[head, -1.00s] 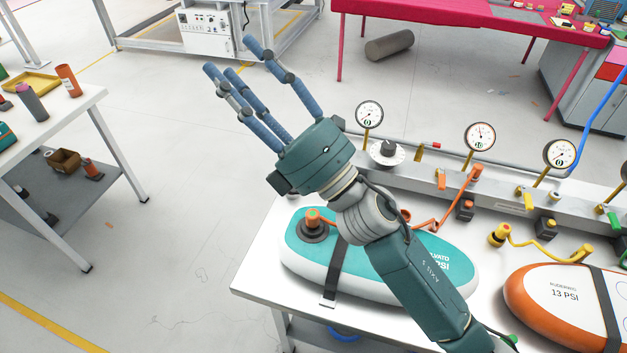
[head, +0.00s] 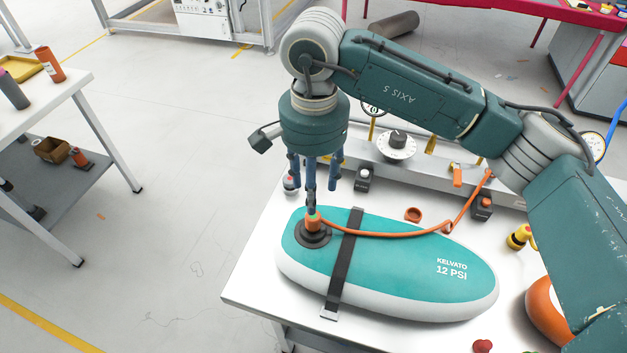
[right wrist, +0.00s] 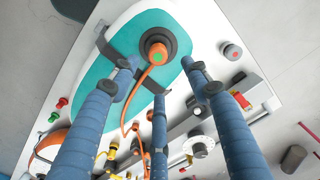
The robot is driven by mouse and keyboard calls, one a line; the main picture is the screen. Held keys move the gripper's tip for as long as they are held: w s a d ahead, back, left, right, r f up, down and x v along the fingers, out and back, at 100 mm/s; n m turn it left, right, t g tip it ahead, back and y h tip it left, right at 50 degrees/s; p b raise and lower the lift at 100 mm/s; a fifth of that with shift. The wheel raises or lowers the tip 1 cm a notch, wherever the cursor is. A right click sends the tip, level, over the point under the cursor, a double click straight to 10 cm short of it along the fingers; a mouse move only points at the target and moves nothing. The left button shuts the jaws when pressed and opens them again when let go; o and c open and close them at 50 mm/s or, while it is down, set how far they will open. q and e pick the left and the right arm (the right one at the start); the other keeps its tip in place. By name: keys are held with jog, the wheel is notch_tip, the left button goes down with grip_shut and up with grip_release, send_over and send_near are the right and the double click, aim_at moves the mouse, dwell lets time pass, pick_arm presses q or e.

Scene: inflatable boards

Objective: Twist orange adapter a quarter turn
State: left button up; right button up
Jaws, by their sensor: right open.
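The orange adapter (head: 313,223) sits on the round black valve (head: 325,238) near the left end of the teal and white board marked 12 PSI (head: 400,262). In the right wrist view the adapter (right wrist: 157,53) has a green centre. An orange hose (head: 385,234) runs from it toward the pressure rail. My right gripper (head: 314,196) points down just above the adapter, its blue fingers spread and open. In the right wrist view the adapter shows beyond the fingertips (right wrist: 160,76), with no finger closed on it. My left gripper is not in view.
A black strap (head: 343,265) crosses the board beside the valve. The rail behind holds a dial knob (head: 397,146) and gauges. An orange-ended board (head: 546,305) is at right.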

aim_at(314, 217)
notch_tip(314, 217, down, 9)
jog(key=p, duration=0.3)
jog(key=shift+d+f, duration=0.1)
jog(key=shift+f, duration=0.75)
grip_shut()
jog(key=c, duration=0.7)
grip_release()
jog(key=c, duration=0.4)
jog(key=shift+c, duration=0.2)
